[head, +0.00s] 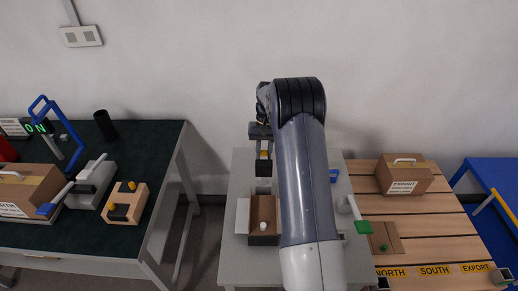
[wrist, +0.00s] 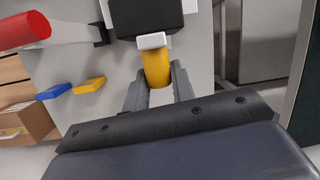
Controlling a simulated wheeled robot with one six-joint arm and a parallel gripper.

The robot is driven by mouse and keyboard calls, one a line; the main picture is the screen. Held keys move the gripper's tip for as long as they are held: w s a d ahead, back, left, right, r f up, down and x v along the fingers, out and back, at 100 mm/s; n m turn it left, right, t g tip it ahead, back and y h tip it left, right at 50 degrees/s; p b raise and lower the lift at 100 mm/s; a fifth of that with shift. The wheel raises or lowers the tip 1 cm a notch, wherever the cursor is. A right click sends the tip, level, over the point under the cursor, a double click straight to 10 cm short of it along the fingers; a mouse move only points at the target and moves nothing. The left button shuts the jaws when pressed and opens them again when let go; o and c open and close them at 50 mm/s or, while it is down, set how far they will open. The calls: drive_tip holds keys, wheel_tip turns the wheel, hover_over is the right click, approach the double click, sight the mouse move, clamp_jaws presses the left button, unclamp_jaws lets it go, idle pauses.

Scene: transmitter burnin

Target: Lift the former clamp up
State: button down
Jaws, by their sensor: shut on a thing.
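My gripper (head: 262,146) is above the back of the grey middle table in the head view. In the wrist view my gripper (wrist: 158,80) has its two fingers on either side of a yellow round grip (wrist: 157,67), shut on it. The grip appears to belong to the former clamp, whose dark block (wrist: 146,17) and small white piece (wrist: 152,41) lie just beyond the fingertips. In the head view the dark block (head: 263,168) shows below the yellow grip (head: 264,155). Whether the block touches anything beneath cannot be told.
An open brown carton (head: 252,208) with a white item inside stands in front on the grey table (head: 231,261). A slatted bench (head: 437,227) holds an EXPORT box (head: 405,176). A dark-topped bench (head: 140,150) is left, across a gap.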

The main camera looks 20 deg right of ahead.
drive_tip(key=shift+w+d+f+g+y, duration=0.2)
drive_tip(key=shift+w+f+g, duration=0.2)
drive_tip(key=shift+g, duration=0.15)
drive_tip(key=shift+w+d+f+g+y, duration=0.15)
drive_tip(key=shift+w+f+g+y, duration=0.15)
drive_tip(key=shift+g, duration=0.25)
drive_tip(key=shift+f, duration=0.15)
drive_tip(key=c, duration=1.6)
unclamp_jaws()
drive_tip(key=o, duration=0.3)
drive_tip(key=shift+w, duration=0.15)
drive_tip(key=shift+o, duration=0.5)
drive_tip(key=shift+r, duration=0.2)
drive_tip(key=shift+r, duration=0.1)
drive_tip(key=b+v, duration=0.1)
drive_tip(key=v, duration=0.6)
